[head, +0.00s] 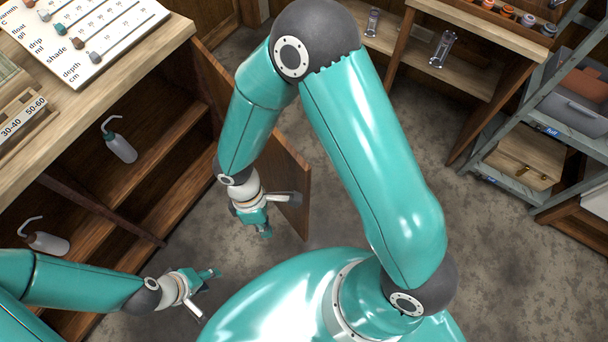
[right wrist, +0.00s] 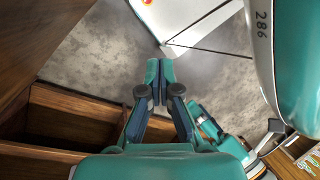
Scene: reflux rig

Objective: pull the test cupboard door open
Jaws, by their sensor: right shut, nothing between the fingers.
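The test cupboard is the wooden unit under the bench at left in the head view, and its inside (head: 165,105) with shelves shows. Its brown door (head: 292,172) stands swung out from the far right end of the front, partly hidden behind my right arm. My right gripper (head: 264,232) is shut and empty, on the inner side of the door near its free end; I cannot tell if it touches. The right wrist view shows its fingertips (right wrist: 160,70) together, with a wood panel (right wrist: 60,40) at left. My left gripper (head: 212,275) is low before the cupboard, its fingers unclear.
Two wash bottles (head: 120,147) (head: 46,242) stand in the cupboard. A slider board (head: 85,35) lies on the bench top (head: 130,70). A grey shelf rack (head: 545,165) with bins stands at right. Grey floor (head: 330,190) is open beyond the door.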

